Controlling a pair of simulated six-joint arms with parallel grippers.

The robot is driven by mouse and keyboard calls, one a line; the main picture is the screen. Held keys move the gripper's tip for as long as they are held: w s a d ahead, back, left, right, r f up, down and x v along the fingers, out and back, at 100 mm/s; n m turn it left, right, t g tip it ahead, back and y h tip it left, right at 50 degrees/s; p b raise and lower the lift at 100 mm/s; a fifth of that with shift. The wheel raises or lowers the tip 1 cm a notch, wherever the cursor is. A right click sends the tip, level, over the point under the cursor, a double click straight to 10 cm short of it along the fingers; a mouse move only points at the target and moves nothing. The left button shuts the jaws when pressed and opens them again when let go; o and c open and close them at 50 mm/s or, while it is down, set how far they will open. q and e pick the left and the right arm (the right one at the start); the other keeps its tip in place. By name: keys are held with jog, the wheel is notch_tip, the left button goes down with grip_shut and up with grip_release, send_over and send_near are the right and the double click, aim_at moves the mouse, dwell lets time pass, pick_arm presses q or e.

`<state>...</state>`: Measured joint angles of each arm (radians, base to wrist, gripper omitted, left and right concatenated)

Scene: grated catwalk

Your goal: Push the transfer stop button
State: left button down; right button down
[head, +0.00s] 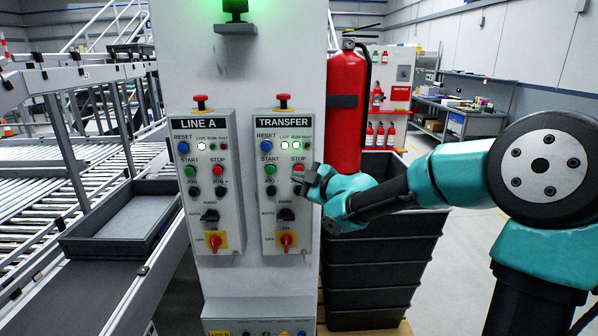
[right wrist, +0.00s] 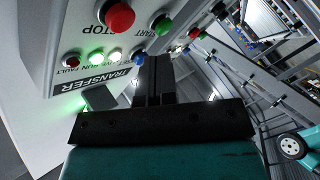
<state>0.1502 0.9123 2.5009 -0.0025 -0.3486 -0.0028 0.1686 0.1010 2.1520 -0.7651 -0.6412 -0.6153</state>
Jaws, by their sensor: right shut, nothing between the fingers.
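The TRANSFER control box (head: 256,205) is mounted on the right half of a pale panel. Its red stop button (head: 299,168) sits right of the green start button (head: 269,170). My right gripper (head: 299,178) is shut and empty, its tips just below the stop button in the head view. In the right wrist view the box appears upside down, with the red stop button (right wrist: 120,17) up and left of the shut fingers (right wrist: 154,75). A gap shows between them in that picture; depth is hard to judge. My left gripper is in neither view.
The similar LINE A box (head: 203,125) with its own red stop button (head: 218,170) is to the left. Red mushroom buttons top both boxes. A red fire extinguisher (head: 346,110) and dark stacked crates (head: 375,270) stand close behind my right arm. A conveyor with a grey tray (head: 75,240) is left.

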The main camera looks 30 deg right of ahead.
jog(key=shift+w+d, duration=0.3)
jog(key=shift+w, duration=0.2)
jog(key=shift+w+d, duration=0.25)
jog(key=shift+w, duration=0.25)
jog(key=shift+w, duration=0.15)
dwell(1.3)
jog(key=shift+w+d, duration=0.15)
jog(key=shift+w, duration=0.1)
jog(key=shift+w+d, duration=0.4)
jog(key=shift+w, duration=0.25)
dwell(1.4)
jog(key=shift+s+a, duration=0.35)
jog(key=shift+s, duration=0.25)
jog(key=shift+s+a, duration=0.25)
jog(key=shift+s, duration=0.2)
jog(key=shift+s+a, duration=0.4)
jog(key=shift+s, duration=0.35)
jog(key=shift+s+a, duration=0.35)
jog(key=shift+s, duration=0.35)
jog(key=shift+s+a, duration=0.4)
jog(key=shift+s, duration=0.35)
